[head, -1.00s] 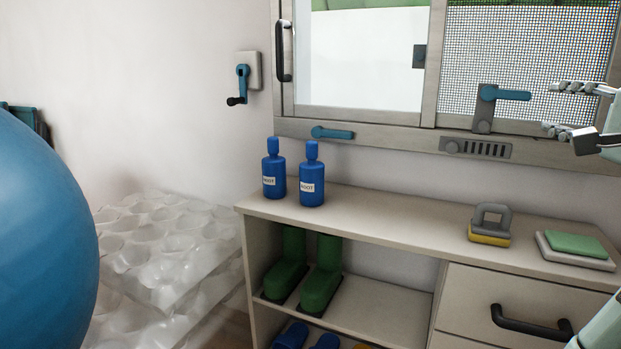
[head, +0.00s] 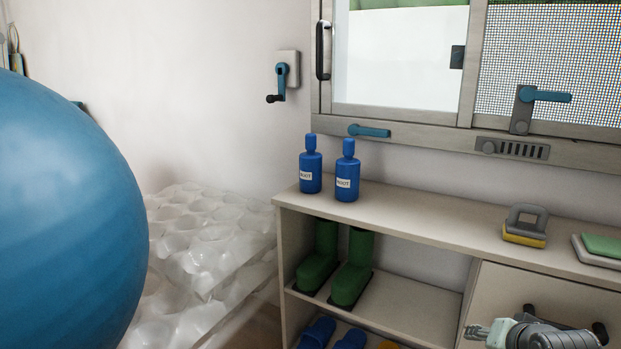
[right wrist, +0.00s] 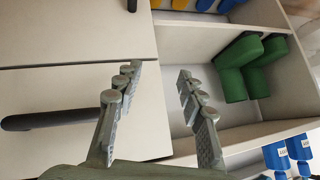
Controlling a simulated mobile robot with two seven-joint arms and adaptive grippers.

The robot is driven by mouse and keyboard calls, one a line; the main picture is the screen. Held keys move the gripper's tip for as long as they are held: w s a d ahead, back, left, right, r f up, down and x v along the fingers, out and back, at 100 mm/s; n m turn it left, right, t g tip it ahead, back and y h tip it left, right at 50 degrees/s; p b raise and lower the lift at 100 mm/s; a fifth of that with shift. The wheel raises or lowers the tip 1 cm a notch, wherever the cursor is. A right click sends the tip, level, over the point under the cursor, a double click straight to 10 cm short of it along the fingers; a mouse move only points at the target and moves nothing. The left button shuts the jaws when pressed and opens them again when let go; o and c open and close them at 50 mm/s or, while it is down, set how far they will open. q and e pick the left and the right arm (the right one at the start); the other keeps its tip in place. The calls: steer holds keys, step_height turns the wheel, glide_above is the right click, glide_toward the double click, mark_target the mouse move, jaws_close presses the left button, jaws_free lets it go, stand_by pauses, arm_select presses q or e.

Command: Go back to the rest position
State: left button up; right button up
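My right gripper (head: 476,331) shows at the lower right of the head view, in front of the drawer front. In the right wrist view my right gripper (right wrist: 158,75) has its two grey fingers spread apart with nothing between them. It faces the cabinet, apart from the green boots. My left gripper is not in view.
A shelf unit (head: 430,221) carries two blue bottles (head: 310,170), a yellow-based scrubber (head: 525,228) and a green pad (head: 603,246). Green boots (head: 352,270) stand inside. A large blue ball (head: 65,210) fills the left, beside bubbly clear blocks (head: 205,235). A drawer handle (right wrist: 60,118) sticks out.

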steer(key=s+a+f+n+g, duration=0.2)
steer(key=s+a+f+n, duration=0.2)
steer(key=s+f, duration=0.6)
steer(key=s+a+f+n+g, duration=0.3)
steer(key=s+a+f+n, duration=0.1)
steer(key=s+f, duration=0.7)
step_height(320, 180, down, 3)
steer(key=shift+s+n+g, duration=0.3)
steer(key=shift+n, duration=0.1)
stand_by(0.4)
